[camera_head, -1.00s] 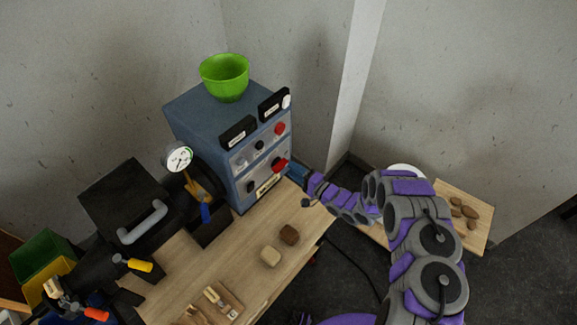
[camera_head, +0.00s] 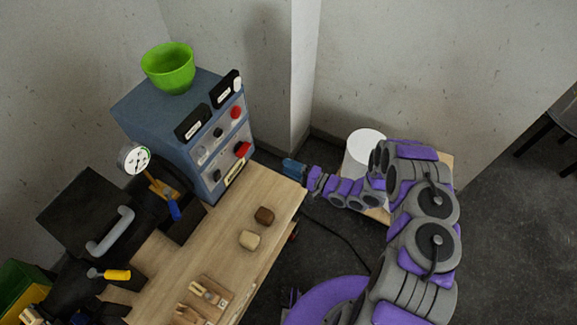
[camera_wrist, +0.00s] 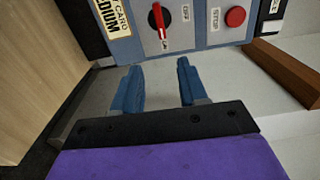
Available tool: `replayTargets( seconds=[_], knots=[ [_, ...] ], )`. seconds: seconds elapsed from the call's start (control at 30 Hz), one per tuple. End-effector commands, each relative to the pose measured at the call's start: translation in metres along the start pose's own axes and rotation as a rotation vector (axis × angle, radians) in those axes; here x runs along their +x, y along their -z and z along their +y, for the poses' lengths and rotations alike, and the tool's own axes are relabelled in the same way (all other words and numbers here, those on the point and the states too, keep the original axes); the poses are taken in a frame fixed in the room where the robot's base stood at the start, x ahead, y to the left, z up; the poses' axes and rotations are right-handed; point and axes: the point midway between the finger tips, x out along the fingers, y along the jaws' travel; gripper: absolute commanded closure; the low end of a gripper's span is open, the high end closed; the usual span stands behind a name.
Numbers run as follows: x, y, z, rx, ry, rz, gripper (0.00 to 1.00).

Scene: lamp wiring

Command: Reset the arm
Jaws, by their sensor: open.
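My arm is purple and grey and reaches left from the lower right of the head view. My gripper (camera_head: 292,167) is at its end, just past the right edge of the wooden bench and to the right of the blue control box (camera_head: 210,140). In the wrist view my gripper (camera_wrist: 158,88) shows two blue fingers spread apart with nothing between them. Beyond the fingers, the box front shows a red-and-black switch knob (camera_wrist: 158,22) and a red stop button (camera_wrist: 235,16). The fingers look apart from the box.
A green bowl (camera_head: 168,68) stands on the box. A white cylinder (camera_head: 366,146) stands behind my arm. A black cable (camera_head: 345,240) runs across the floor.

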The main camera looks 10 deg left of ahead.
Motion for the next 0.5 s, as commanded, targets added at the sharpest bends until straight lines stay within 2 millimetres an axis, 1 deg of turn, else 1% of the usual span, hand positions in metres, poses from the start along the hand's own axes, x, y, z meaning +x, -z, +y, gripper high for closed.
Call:
replayTargets(
  seconds=[0.37,0.47,0.5],
  knots=[
    [0.0,0.002,0.0,-0.006,-0.007,0.002,0.57],
    [-0.002,0.013,0.001,-0.048,-0.052,0.017,0.57],
    [-0.004,0.02,0.001,-0.076,-0.083,0.027,0.57]
  ],
)
